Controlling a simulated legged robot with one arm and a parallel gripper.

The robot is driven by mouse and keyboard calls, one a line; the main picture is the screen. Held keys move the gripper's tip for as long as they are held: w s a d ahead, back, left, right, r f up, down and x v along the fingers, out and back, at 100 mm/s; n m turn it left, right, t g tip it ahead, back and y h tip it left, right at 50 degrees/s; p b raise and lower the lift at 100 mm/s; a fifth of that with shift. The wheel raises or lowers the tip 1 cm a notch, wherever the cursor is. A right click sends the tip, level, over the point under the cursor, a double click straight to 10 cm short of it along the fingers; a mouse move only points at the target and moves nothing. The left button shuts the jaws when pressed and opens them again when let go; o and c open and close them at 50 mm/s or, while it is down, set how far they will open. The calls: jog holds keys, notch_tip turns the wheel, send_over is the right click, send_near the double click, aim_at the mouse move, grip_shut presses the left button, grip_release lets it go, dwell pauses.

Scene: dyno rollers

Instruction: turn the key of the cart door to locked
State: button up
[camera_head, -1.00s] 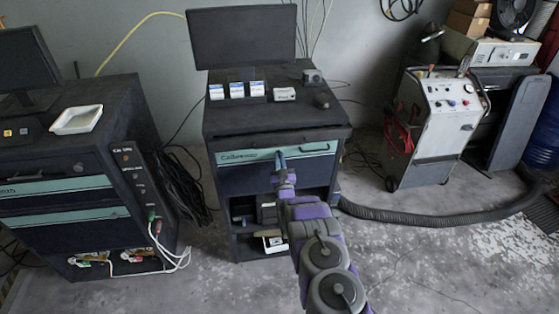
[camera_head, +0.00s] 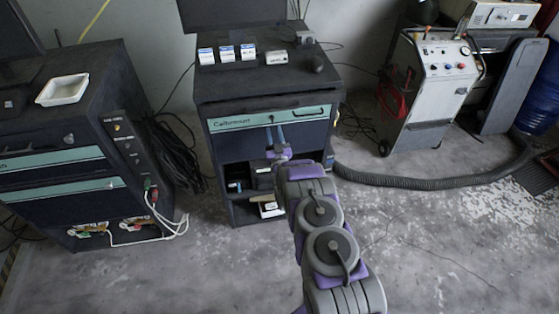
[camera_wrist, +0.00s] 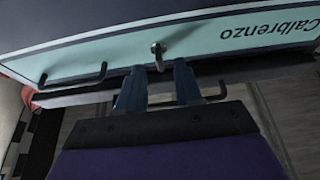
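The cart (camera_head: 205,150) is dark, with a teal drawer-height strip on its front. In the wrist view, which shows the cart upside down, a small metal key (camera_wrist: 157,50) sticks out of the teal panel (camera_wrist: 205,38). My gripper (camera_head: 275,132) is in front of that panel. Its two blue fingers are apart and empty in the wrist view (camera_wrist: 157,70). The key lies between the fingertips or just beyond them; I see no contact. The lock's markings are too small to read.
A dark bar handle (camera_wrist: 75,80) is on the panel to one side of the key. Open shelves (camera_head: 240,185) lie below. Another dark cart (camera_head: 60,150) with cables stands left, and a white machine (camera_head: 432,85) stands right. The floor between is mostly clear, with a thick hose (camera_head: 430,183).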

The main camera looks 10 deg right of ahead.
jog(key=p+v, duration=0.6)
jog(key=v, duration=0.7)
jog(key=shift+s+f, duration=0.15)
jog(key=shift+s, duration=0.05)
dwell(0.7)
